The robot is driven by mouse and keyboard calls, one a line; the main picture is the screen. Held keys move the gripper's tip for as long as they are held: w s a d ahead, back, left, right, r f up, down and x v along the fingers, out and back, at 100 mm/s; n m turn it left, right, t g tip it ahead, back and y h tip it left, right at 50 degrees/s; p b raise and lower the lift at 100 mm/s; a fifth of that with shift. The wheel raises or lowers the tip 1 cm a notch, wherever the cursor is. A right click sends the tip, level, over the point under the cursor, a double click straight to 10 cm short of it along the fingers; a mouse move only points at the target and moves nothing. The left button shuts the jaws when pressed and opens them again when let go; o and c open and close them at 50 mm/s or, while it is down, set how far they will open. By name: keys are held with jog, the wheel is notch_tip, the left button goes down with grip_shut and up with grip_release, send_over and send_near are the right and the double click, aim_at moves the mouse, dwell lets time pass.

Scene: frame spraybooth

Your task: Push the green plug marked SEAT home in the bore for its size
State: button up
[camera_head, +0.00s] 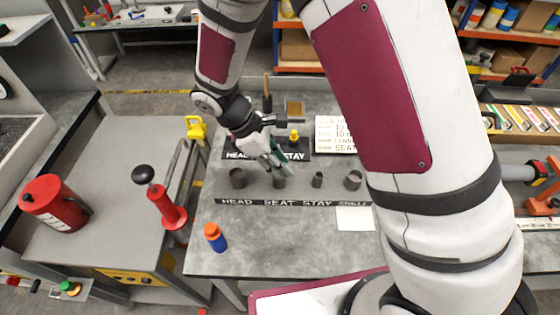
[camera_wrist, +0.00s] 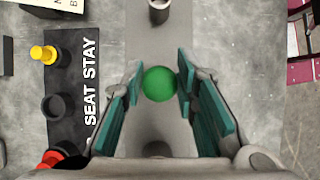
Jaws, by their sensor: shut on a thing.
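The green plug (camera_wrist: 159,84) shows in the wrist view as a round green top between the teal pads of my gripper (camera_wrist: 158,88). My gripper is shut on it. In the head view my gripper (camera_head: 279,168) is at the second bore from the left, a dark upright tube (camera_head: 279,182) on the grey strip. The plug is hidden there, so I cannot tell how deep it sits. The other bores are a wide left tube (camera_head: 237,178), a narrow one (camera_head: 317,180) and one at right (camera_head: 352,180). A tube (camera_wrist: 159,11) also shows in the wrist view.
The black plug rack (camera_wrist: 88,122), marked SEAT and STAY, holds a yellow plug (camera_wrist: 42,53) beside an empty holder (camera_wrist: 56,107); a red plug (camera_wrist: 50,159) is partly visible. The front bench is mostly clear.

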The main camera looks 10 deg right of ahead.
jog(key=shift+f+b, duration=0.3)
jog(key=shift+f, duration=0.5)
jog(key=o, duration=1.1)
jog(key=shift+r, duration=0.1)
jog(key=v, duration=1.1)
jog(key=shift+a+r, duration=0.3)
